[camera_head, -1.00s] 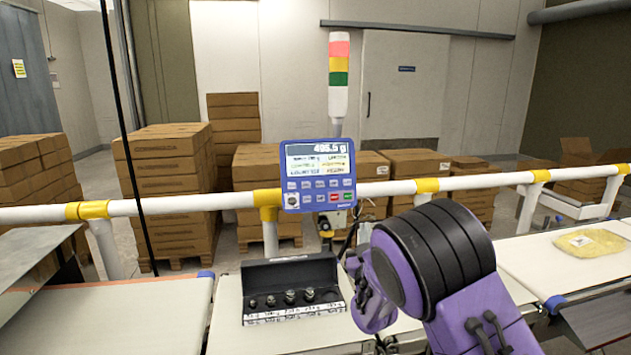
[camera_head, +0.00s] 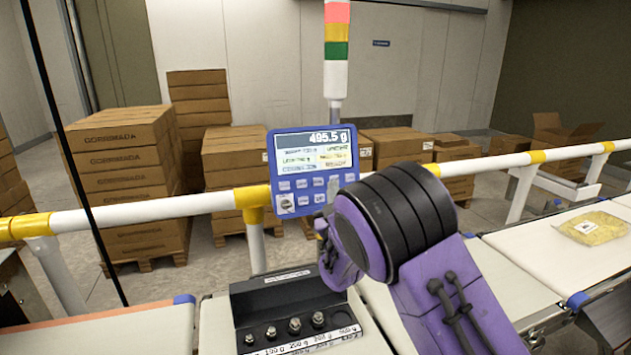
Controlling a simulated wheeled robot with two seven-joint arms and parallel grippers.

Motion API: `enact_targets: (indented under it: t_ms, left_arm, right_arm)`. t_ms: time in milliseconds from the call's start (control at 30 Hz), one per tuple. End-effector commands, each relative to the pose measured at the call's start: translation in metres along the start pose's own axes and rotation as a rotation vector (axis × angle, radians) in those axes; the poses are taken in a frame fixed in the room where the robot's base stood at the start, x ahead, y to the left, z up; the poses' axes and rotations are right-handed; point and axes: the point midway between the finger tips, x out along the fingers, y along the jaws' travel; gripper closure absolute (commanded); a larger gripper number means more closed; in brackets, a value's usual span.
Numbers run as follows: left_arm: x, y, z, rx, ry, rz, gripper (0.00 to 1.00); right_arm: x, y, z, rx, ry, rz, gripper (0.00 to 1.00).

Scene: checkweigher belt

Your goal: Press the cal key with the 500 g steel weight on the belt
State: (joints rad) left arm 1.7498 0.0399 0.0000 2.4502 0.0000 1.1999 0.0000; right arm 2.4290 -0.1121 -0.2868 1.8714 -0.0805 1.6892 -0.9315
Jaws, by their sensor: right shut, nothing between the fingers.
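The blue indicator panel (camera_head: 312,171) stands behind the belt; its display (camera_head: 314,141) reads 495.5 g. Two rows of keys sit below its screen; their labels are too small to tell which is cal. My right gripper (camera_head: 327,243) is shut and empty, just below the panel's lower right keys; my purple wrist covers that corner. I cannot tell whether the fingertips touch the panel. A black weight case (camera_head: 285,293) lies open on the white belt (camera_head: 215,335) with several small steel weights (camera_head: 294,327) in it. No weight shows loose on the belt; my arm hides part of it. My left gripper is out of view.
A white rail (camera_head: 150,216) with yellow joints runs across behind the belt. A red, yellow and green light tower (camera_head: 337,50) rises behind the panel. A yellow bag (camera_head: 592,228) lies on the right belt. Stacked cartons (camera_head: 125,165) stand behind the rail.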

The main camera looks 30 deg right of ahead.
Motion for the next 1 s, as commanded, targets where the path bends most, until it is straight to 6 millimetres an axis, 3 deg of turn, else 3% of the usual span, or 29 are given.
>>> enact_targets:
  t_ms: [267, 700, 1000]
  left_arm:
    - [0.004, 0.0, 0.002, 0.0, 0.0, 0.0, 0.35]
    - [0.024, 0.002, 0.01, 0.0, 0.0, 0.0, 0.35]
    - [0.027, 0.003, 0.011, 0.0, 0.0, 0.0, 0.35]
  right_arm:
    - [0.01, -0.01, 0.011, 0.001, -0.003, -0.001, 1.0]
    - [0.052, -0.042, 0.043, 0.0, -0.001, -0.001, 1.0]
    - [0.063, -0.047, 0.047, -0.001, -0.003, -0.001, 1.0]
